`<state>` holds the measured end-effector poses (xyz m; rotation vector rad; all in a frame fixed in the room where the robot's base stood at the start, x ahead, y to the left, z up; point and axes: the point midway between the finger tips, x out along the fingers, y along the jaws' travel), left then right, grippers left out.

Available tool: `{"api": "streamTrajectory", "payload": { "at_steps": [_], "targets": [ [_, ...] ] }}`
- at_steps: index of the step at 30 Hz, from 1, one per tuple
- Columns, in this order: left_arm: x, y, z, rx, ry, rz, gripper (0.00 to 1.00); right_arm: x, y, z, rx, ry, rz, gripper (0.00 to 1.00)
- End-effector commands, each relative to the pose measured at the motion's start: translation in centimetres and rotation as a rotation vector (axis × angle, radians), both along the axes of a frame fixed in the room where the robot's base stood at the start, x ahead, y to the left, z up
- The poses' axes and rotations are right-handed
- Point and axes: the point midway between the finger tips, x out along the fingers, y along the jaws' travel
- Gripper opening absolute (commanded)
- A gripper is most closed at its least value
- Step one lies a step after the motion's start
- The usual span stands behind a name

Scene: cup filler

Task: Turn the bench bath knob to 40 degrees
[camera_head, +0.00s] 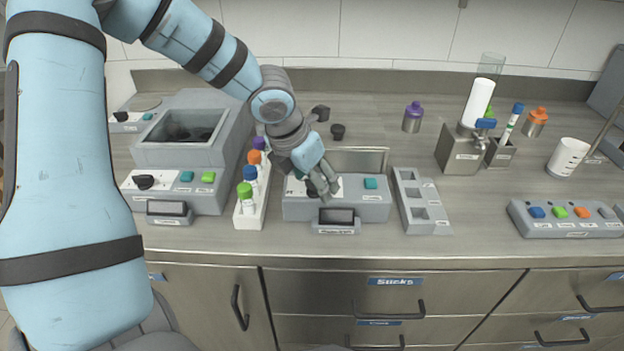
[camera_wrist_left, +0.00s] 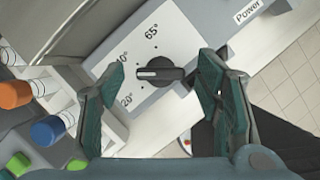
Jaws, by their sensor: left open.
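The bench bath is the grey middle unit (camera_head: 355,208) with a teal button and a metal basin behind it. Its black knob (camera_wrist_left: 160,73) sits on a white dial plate marked 20°, 40° and 65°. The knob's white pointer line faces left in the left wrist view, between the 20° and 40° marks. The 40° label is partly covered by a finger. My left gripper (camera_wrist_left: 161,70) is open, with one finger on each side of the knob and gaps on both sides. In the head view the left gripper (camera_head: 322,186) is over the dial, largely hiding the knob. My right gripper is not in view.
A white rack (camera_head: 250,214) with colour-capped tubes stands just left of the bath. A grey slotted holder (camera_head: 422,215) stands to the right. A larger unit (camera_head: 195,195) with its own knob is further left. Bare counter (camera_head: 480,220) lies beyond the holder.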

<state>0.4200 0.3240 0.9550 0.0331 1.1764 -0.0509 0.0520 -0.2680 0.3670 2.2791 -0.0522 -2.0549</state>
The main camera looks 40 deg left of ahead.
Motion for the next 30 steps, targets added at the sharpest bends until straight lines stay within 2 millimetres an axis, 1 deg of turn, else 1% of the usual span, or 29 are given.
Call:
{"api": "streamTrajectory", "payload": {
  "at_steps": [2, 3, 12, 17, 24, 27, 30],
  "targets": [
    [0.0, 0.0, 0.0, 0.000, 0.000, -0.001, 0.58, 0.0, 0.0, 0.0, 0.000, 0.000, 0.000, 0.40],
    [0.0, 0.0, 0.1, 0.000, 0.000, -0.001, 0.57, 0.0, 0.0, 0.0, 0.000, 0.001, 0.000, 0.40],
    [0.0, 0.0, 0.1, 0.000, 0.000, -0.001, 0.10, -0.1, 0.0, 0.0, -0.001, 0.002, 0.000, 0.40],
    [0.0, 0.0, 0.2, -0.003, 0.001, -0.052, 0.10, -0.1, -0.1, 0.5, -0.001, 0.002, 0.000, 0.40],
    [0.0, 0.1, 0.5, -0.004, 0.003, -0.295, 0.10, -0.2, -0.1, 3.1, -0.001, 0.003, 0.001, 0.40],
    [0.0, 0.2, 0.3, -0.002, 0.001, -0.337, 0.10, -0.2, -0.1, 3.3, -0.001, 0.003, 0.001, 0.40],
    [0.0, 0.2, 0.1, 0.000, 0.000, -0.341, 0.10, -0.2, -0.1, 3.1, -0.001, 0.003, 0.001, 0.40]
  ]
}}
